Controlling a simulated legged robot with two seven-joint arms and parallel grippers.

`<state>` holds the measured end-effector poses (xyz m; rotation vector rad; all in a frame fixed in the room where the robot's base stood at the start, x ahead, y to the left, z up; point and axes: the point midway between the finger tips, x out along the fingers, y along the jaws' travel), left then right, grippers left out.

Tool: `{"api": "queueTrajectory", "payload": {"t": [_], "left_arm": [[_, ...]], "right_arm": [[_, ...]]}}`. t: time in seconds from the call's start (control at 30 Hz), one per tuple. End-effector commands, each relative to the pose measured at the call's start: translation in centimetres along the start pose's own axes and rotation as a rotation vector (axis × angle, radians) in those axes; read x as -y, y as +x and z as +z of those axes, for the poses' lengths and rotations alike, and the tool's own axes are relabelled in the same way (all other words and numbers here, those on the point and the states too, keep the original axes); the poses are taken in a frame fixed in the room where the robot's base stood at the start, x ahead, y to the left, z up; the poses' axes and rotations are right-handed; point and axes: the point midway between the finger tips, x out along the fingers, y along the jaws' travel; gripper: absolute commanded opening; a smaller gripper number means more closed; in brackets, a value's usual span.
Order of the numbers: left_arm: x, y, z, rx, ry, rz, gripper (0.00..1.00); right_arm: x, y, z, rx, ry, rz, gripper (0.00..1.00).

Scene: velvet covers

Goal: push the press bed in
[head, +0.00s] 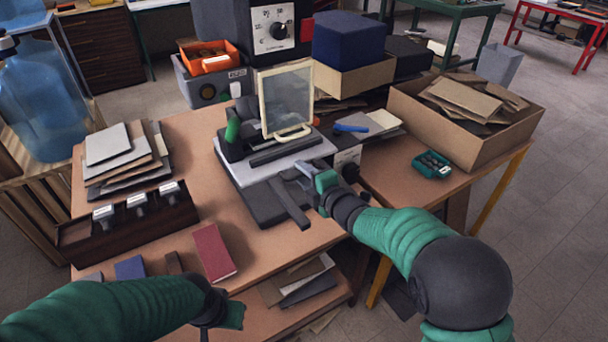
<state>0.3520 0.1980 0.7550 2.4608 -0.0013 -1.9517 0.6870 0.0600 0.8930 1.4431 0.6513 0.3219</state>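The press (262,140) stands on the brown workbench, with a clear cream-framed guard (288,98) raised upright and a green knob (232,130) at its left. Its light grey bed plate (245,174) sticks out toward me over a dark base (262,207). A dark bar (289,205) lies at the bed's front right. My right gripper (303,178) is at the right front of the bed, close to that bar; I cannot tell if it touches. Its finger gap is unclear. My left gripper (222,318) is low at the bench's front edge, away from the press, its fingers mostly hidden.
A dark rack of stamps (130,222) and a red book (213,252) lie left of the press. A cardboard box of scraps (455,130) and a small green tray (431,164) stand to the right. A control box with a dial (273,30) stands behind.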

Motion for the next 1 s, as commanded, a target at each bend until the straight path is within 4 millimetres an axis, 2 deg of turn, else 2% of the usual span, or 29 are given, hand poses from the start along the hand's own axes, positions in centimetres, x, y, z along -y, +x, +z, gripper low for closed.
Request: {"api": "queueTrajectory", "payload": {"t": [0.33, 0.47, 0.57, 0.8, 1.0], "left_arm": [[0.0, 0.0, 0.0, 0.000, 0.000, 0.000, 0.00], [0.0, -0.2, 0.0, 0.000, 0.000, 0.000, 0.00], [0.0, -0.4, -0.1, 0.000, 0.000, 0.000, 0.00], [0.0, -0.9, -0.2, 0.000, 0.000, 0.000, 0.00], [0.0, -1.3, -0.3, 0.000, 0.000, 0.000, 0.00]], "right_arm": [[-0.3, -0.2, 0.1, 0.001, 0.000, 0.004, 0.34], [-0.4, -1.5, 0.1, 0.002, 0.000, 0.005, 0.34], [-0.5, -3.9, 0.1, 0.003, 0.000, 0.006, 0.34], [-0.4, -11.1, 0.1, 0.004, 0.001, 0.005, 0.34], [-0.1, -15.4, 0.1, 0.003, 0.000, 0.003, 0.34]]}}
